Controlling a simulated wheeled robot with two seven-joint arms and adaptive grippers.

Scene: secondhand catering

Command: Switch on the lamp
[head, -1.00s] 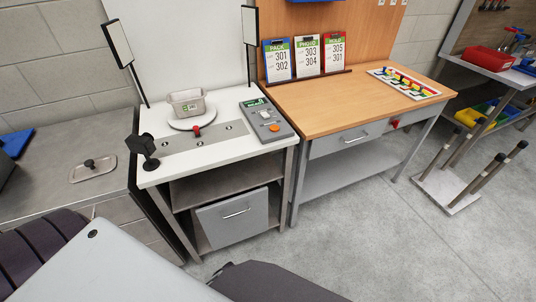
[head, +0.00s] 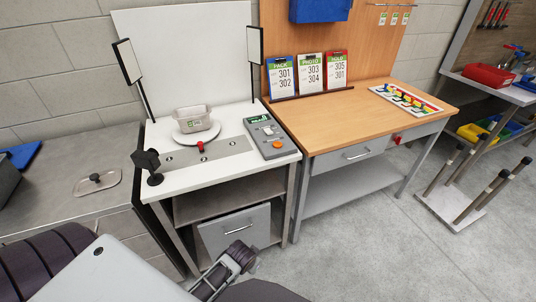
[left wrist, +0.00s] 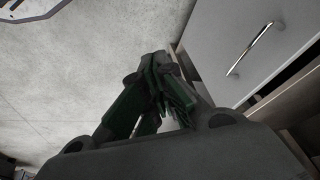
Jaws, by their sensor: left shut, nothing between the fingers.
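Two flat white lamp panels on dark stands rise from the white-topped photo table, the left lamp panel (head: 128,62) and the right lamp panel (head: 256,45). I cannot tell whether they are lit. A grey control box (head: 270,135) with a green label, a pale button and an orange button (head: 278,144) lies at the right of this table. My left gripper (head: 243,256) is shut and empty, low in front of the table's lower cabinet, well below the control box. It also shows in the left wrist view (left wrist: 158,65). My right gripper is in neither view.
A black camera-like device (head: 148,160) stands at the front left. A wooden table (head: 340,120) adjoins on the right. Floor (head: 370,245) is clear there.

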